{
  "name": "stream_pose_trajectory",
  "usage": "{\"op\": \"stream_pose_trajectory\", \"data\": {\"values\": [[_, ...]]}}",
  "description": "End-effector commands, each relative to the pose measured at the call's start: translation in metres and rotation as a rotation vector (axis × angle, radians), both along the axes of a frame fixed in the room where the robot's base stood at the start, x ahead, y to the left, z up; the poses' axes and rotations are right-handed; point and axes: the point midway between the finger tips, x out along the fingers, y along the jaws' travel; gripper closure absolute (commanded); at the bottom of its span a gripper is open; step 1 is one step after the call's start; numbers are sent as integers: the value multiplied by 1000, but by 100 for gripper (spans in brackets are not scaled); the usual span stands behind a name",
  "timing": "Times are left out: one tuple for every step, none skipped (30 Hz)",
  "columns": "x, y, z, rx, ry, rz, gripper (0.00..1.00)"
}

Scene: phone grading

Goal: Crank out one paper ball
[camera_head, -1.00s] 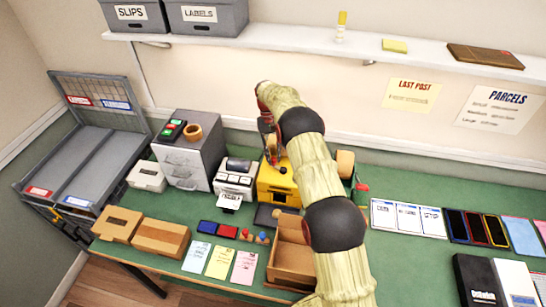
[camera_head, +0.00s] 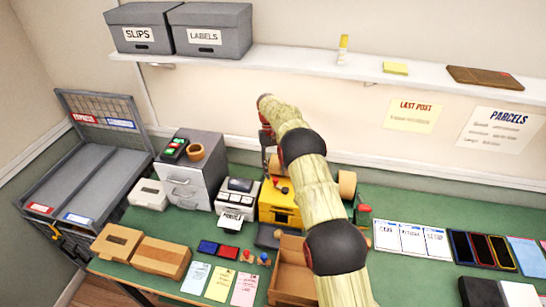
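The yellow machine (camera_head: 284,212) stands on the green table near the middle. Dark and red parts show on its top. A tan roll (camera_head: 347,184) and a red knob (camera_head: 364,208) show just right of it, partly behind my arm. I cannot tell whether the knob belongs to the machine's crank. My arm rises from the bottom, passes in front of the machine and bends down behind its top. My gripper (camera_head: 272,165) is near the machine's top, small and partly hidden. I cannot tell whether its fingers are open or touch anything. No paper ball is visible.
An open cardboard box (camera_head: 290,282) stands in front of the machine. A white printer (camera_head: 237,198) and a grey drawer cabinet (camera_head: 190,176) stand left of it. Cards (camera_head: 411,239) and phones (camera_head: 480,249) lie to the right. A shelf (camera_head: 300,66) runs above.

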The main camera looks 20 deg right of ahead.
Motion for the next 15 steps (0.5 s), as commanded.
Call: {"op": "stream_pose_trajectory", "data": {"values": [[5, -1, 9, 0, -4, 0, 63], [8, -1, 15, 0, -3, 0, 63], [12, -1, 24, 0, -4, 0, 63], [14, -1, 30, 0, -3, 0, 63], [17, -2, 35, 0, -2, 0, 63], [20, -2, 44, 0, -3, 0, 63], [22, -3, 49, 0, -2, 0, 63], [25, -3, 55, 0, -3, 0, 63], [26, -3, 60, 0, 0, 0, 63], [28, -3, 63, 0, 0, 0, 63], [30, -3, 66, 0, -1, 0, 63], [31, -4, 69, 0, 0, 0, 63], [32, -4, 72, 0, 0, 0, 63], [33, -4, 75, 0, 0, 0, 63], [33, -4, 77, 0, 1, 0, 63]]}}
